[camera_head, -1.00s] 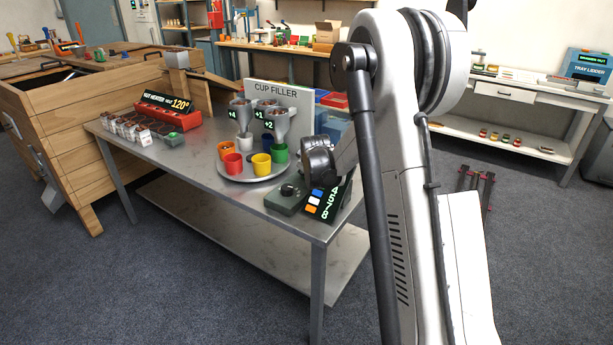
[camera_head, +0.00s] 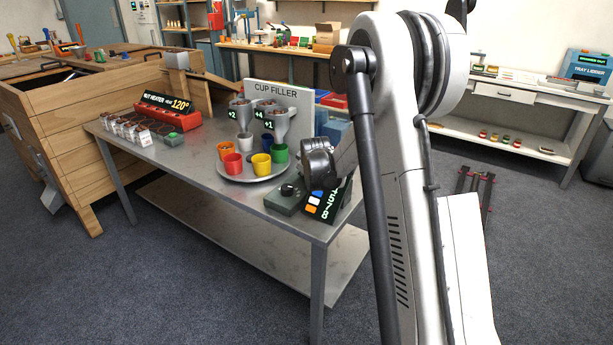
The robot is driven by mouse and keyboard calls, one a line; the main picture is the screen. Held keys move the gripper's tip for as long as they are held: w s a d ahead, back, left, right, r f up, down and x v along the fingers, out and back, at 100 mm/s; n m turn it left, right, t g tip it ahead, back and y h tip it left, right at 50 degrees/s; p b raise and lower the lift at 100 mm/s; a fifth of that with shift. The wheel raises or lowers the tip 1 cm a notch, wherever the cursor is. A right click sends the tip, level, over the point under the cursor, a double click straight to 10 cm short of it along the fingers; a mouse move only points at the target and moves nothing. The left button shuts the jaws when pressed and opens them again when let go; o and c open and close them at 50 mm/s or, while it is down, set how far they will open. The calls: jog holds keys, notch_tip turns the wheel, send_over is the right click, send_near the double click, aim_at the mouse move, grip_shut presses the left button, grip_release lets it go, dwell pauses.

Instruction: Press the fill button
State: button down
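The cup filler (camera_head: 276,92) has several metal funnels with green number displays, reading about +2, +4 and +1. Beneath them a round grey plate (camera_head: 232,176) carries several coloured cups, among them a red cup (camera_head: 233,164), a yellow cup (camera_head: 261,164) and a green cup (camera_head: 280,153). A dark green box (camera_head: 283,203) with a black knob or button on top stands at the table's front right corner. I cannot tell which control is the fill button. The dark end of my arm, near my gripper (camera_head: 318,165), is above and right of the box; the fingers are not distinguishable.
The nut heater (camera_head: 172,119), showing 120°, and several small containers occupy the left of the metal table (camera_head: 210,185).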

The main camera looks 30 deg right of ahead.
jog(key=shift+r+p, duration=0.35)
jog(key=shift+r, duration=0.5)
jog(key=shift+r+p, duration=1.2)
jog(key=shift+r, duration=1.25)
